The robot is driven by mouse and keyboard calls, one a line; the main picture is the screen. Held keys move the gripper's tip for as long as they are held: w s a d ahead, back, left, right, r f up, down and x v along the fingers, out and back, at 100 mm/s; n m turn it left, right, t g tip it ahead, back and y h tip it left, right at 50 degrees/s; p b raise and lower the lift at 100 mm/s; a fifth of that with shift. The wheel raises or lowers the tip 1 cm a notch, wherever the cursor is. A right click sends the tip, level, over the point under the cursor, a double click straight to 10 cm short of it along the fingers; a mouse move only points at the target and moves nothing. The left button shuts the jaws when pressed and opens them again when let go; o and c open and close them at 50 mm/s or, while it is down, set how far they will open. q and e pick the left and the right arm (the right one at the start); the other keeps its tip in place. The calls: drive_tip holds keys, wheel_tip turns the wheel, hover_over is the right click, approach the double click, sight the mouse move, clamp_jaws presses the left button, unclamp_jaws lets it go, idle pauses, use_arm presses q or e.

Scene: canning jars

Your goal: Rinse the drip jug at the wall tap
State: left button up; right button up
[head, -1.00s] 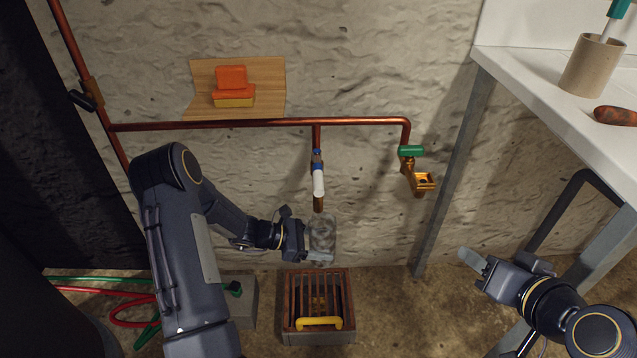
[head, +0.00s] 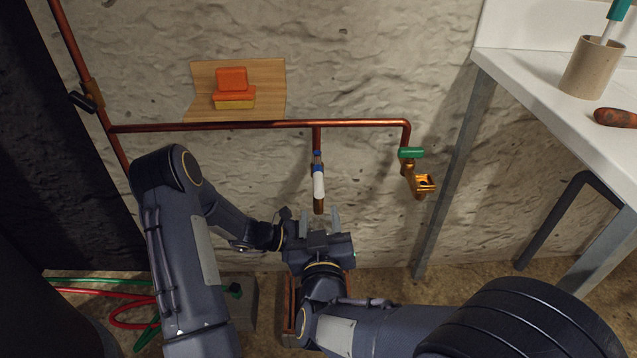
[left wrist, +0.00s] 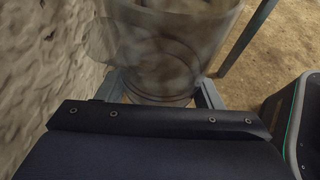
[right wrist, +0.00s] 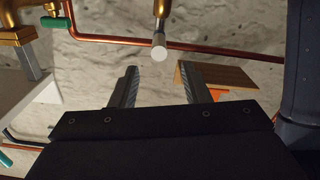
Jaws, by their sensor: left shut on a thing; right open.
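The drip jug, a clear vessel (left wrist: 165,50), is in my left gripper (left wrist: 160,92). In the head view the left gripper (head: 291,233) is below the middle tap, and my right gripper hides the jug. On the wall, the middle tap (head: 318,183) hangs from a copper pipe, with a blue band, white sleeve and brass end. A second brass tap (head: 415,178) with a green handle is to its right. My right gripper (head: 320,215) is open, fingers toward the middle tap. In the right wrist view the tap's white part (right wrist: 158,48) shows beyond and between the open fingers (right wrist: 160,75); no contact shows.
A wooden shelf (head: 270,90) holds an orange and yellow sponge-like block (head: 233,90). The grated floor drain (head: 290,300) is mostly behind my right arm. Red and green hoses (head: 115,290) lie at lower left. A white bench (head: 540,75) stands at right.

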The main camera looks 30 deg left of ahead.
sight(318, 184)
drive_tip(key=x, duration=1.1)
drive_tip(key=shift+c, duration=0.2)
clamp_jaws()
